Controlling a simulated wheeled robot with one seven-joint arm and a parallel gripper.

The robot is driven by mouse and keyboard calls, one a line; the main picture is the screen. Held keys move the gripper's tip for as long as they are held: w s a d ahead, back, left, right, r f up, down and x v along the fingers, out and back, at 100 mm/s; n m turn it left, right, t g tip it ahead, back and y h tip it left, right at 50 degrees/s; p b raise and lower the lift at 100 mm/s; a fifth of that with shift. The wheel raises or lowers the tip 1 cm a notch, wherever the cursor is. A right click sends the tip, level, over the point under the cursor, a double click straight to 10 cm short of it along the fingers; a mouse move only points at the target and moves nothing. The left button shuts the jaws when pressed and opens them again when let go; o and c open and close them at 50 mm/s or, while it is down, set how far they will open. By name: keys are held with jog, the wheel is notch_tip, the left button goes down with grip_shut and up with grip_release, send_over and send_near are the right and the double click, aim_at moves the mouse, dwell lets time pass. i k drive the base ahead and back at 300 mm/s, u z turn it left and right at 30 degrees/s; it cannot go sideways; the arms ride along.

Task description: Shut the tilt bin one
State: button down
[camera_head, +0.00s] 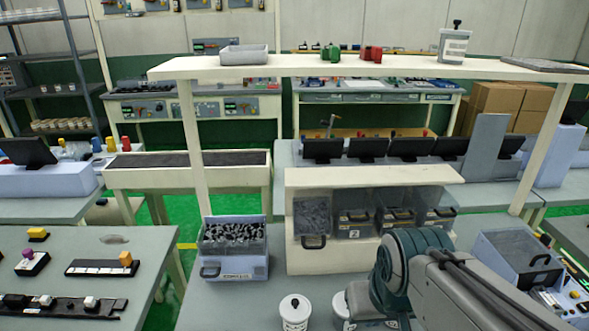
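The tilt bin unit is a cream housing (375,176) on the grey workbench, with a row of see-through bins under its top board. The leftmost bin (313,216), which I take as tilt bin one, looks tipped forward and open. Grey contents show in it, and its dark handle (314,242) sits lower than the others. The bin marked 2 (356,222) and the bins right of it look shut. My arm's teal and grey links reach in from the lower right, in front of the unit's right part. My gripper is not in view.
A bin of dark clips (233,236) stands left of the unit. A white lidded tub (295,311) stands at the bench front. A shelf (400,67) on posts spans above. Bench before the leftmost bin is mostly clear.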

aim_at(310, 218)
jog(key=u, duration=1.45)
jog(key=k, duration=0.6)
jog(key=z, duration=1.4)
